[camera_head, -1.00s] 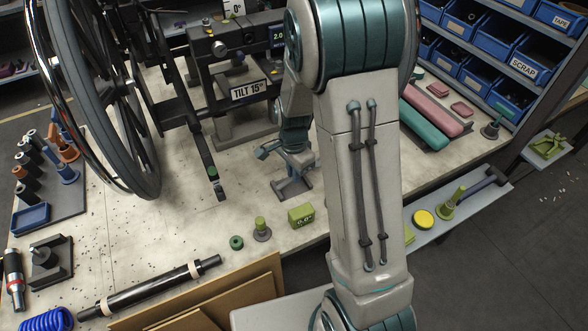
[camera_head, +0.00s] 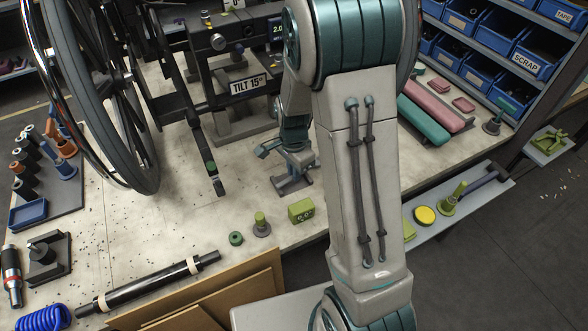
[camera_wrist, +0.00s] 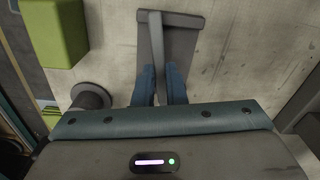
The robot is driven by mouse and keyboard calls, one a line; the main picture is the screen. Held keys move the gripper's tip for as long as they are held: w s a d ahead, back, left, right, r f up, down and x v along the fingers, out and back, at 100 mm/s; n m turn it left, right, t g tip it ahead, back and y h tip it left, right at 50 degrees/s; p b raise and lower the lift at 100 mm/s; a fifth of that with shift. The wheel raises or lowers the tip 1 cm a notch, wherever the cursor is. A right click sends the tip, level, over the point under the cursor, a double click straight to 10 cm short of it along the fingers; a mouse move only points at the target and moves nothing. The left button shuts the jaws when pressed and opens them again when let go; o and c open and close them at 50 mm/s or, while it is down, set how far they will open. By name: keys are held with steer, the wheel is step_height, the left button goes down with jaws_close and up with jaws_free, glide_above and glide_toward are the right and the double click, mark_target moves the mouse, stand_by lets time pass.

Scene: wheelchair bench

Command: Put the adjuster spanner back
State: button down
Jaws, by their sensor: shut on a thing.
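My gripper (camera_wrist: 160,85) points down at the bench, its two blue fingers shut on a slim grey bar, which I take to be the adjuster spanner (camera_wrist: 156,45). The bar runs away from the fingers to a wider grey crosspiece, making a T. Beneath it is a dark grey flat plate (camera_wrist: 182,48) on the bench. I cannot tell whether the spanner touches the plate. In the head view my gripper (camera_head: 284,157) is small and partly behind my arm, close above the plate (camera_head: 296,184).
A green block (camera_head: 301,210), a green-topped peg (camera_head: 261,224) and a green ring (camera_head: 236,238) stand near the bench's front edge. The wheelchair wheel (camera_head: 105,110) and the TILT 15° frame (camera_head: 247,87) stand at left and behind. Bare bench lies left of the plate.

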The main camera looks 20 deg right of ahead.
steer(key=shift+f+b, duration=0.35)
steer(key=shift+f, duration=0.15)
steer(key=c, duration=1.4)
jaws_free()
steer(key=shift+r, duration=0.1)
step_height(320, 180, up, 14)
steer(key=s+r+n+t, duration=0.1)
steer(key=s+r+n, duration=0.1)
steer(key=s+n, duration=0.4)
steer(key=s+r+n+t, duration=0.2)
steer(key=s+n, duration=0.5)
steer(key=s, duration=0.4)
steer(key=shift+r, duration=0.4)
